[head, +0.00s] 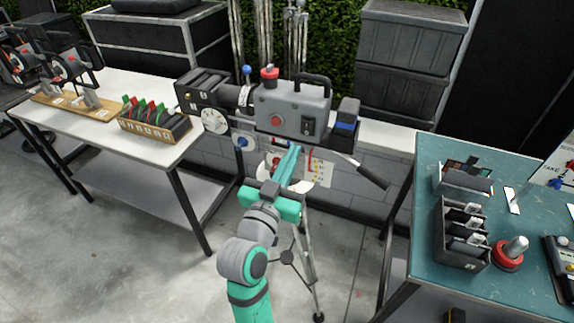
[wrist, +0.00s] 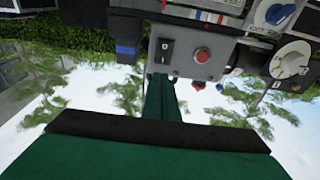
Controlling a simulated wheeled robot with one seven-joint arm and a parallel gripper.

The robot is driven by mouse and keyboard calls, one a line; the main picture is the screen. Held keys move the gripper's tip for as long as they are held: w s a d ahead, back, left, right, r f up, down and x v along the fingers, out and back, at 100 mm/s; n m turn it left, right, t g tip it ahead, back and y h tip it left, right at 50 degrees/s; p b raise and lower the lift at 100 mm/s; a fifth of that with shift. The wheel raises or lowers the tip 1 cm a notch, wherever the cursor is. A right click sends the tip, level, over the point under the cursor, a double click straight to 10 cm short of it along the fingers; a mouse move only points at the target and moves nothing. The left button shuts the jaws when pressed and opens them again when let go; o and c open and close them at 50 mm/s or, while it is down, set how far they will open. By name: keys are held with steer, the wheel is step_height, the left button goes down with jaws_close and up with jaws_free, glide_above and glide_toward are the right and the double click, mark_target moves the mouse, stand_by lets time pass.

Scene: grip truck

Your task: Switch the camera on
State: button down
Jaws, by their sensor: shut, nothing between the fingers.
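The camera (head: 290,103) is a grey box with a top handle, standing on a tripod. Its side carries a black rocker switch (head: 308,126) at the right and a red round button (head: 277,121) at the left. In the wrist view, which is upside down, the switch (wrist: 165,47) is left of the red button (wrist: 202,55). I cannot tell which way the switch is set. My gripper (head: 293,149) is shut and empty, its green fingers pointing at the camera, just below the switch in the head view. In the wrist view the fingertips (wrist: 163,76) show close to the switch; contact cannot be told.
A black box with a white dial (head: 214,120) joins the camera's left side. A black and blue block (head: 345,121) is at its right, with a handle bar (head: 372,177) below. A white table (head: 95,105) stands left, a teal table (head: 425,225) right.

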mark_target(309, 122)
steer(key=x, duration=0.8)
steer(key=shift+w+d, duration=0.15)
steer(key=shift+w, duration=0.15)
